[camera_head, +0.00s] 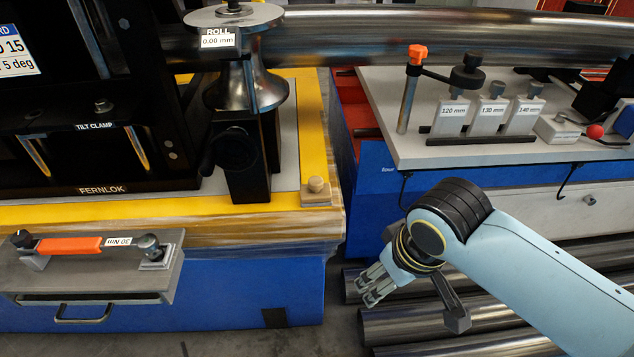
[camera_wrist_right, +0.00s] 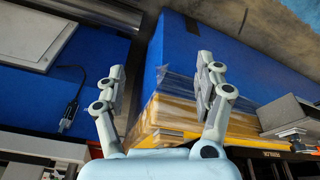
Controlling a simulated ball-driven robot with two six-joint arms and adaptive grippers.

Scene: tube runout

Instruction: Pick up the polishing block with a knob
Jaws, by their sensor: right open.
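My left gripper is not in view.
A roll stand (camera_head: 247,90) and a long steel tube (camera_head: 430,38) are behind the block. A grey tray (camera_head: 100,275) with an orange-handled tool hangs left. A grey bench (camera_head: 400,135) with labelled blocks stands right. Steel tubes (camera_head: 440,325) lie below my right arm.

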